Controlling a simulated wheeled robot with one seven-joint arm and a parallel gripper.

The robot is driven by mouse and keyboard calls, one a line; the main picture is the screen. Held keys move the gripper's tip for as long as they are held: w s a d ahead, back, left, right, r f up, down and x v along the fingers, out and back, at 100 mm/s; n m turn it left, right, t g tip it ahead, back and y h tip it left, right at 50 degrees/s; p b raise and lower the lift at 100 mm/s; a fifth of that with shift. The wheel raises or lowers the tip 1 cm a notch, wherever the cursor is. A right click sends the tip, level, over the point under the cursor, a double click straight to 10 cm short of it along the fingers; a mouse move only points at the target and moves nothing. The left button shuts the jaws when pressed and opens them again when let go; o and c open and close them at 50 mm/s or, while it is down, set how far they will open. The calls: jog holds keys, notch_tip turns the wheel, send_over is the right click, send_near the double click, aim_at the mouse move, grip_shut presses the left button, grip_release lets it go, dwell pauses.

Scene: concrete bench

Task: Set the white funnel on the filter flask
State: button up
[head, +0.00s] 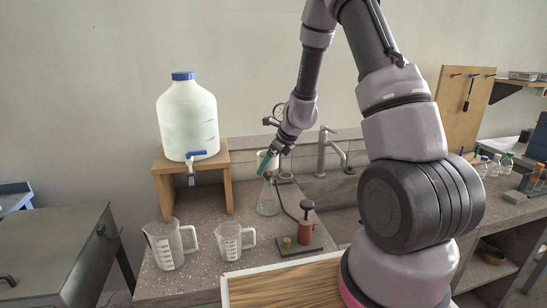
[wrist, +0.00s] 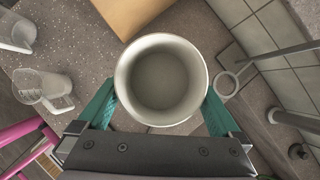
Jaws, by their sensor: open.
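The white funnel (wrist: 160,80) fills the middle of the wrist view, seen down into its round cup. The teal fingers of my gripper (wrist: 160,100) stand on either side of it, apart, and the jaws are open. In the head view my gripper (head: 265,163) partly hides the funnel, whose pale rim shows beside the teal fingers. The clear conical filter flask (head: 268,203) stands on the bench directly below. The funnel's stem and the flask's mouth are hidden in the wrist view, so I cannot tell how well they are seated.
A white carboy (head: 188,115) stands on a wooden stand (head: 220,180) to the left. Two clear jugs stand in front, one of them the larger jug (head: 167,243). A red hand pump (head: 306,230) and tap (head: 322,155) are to the right. A pale ring (wrist: 227,85) lies beside the funnel.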

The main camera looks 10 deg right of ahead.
jog(key=v, duration=1)
jog(key=s+a+r+n+t, duration=0.1)
jog(key=s+r+n, duration=0.45)
jog(key=r, duration=0.25)
jog(key=s+r+n, duration=0.5)
jog(key=r+n, duration=0.1)
jog(key=r, duration=0.3)
jog(key=s+d+r+n+t+h, duration=0.1)
jog(key=s+r+n, duration=0.2)
jog(key=s+n, duration=0.2)
jog(key=s+d+r+n+t+h, duration=0.1)
jog(key=s+r+n, duration=0.3)
jog(key=s, duration=0.7)
jog(key=shift+d+n, duration=0.5)
jog(key=shift+n, duration=0.75)
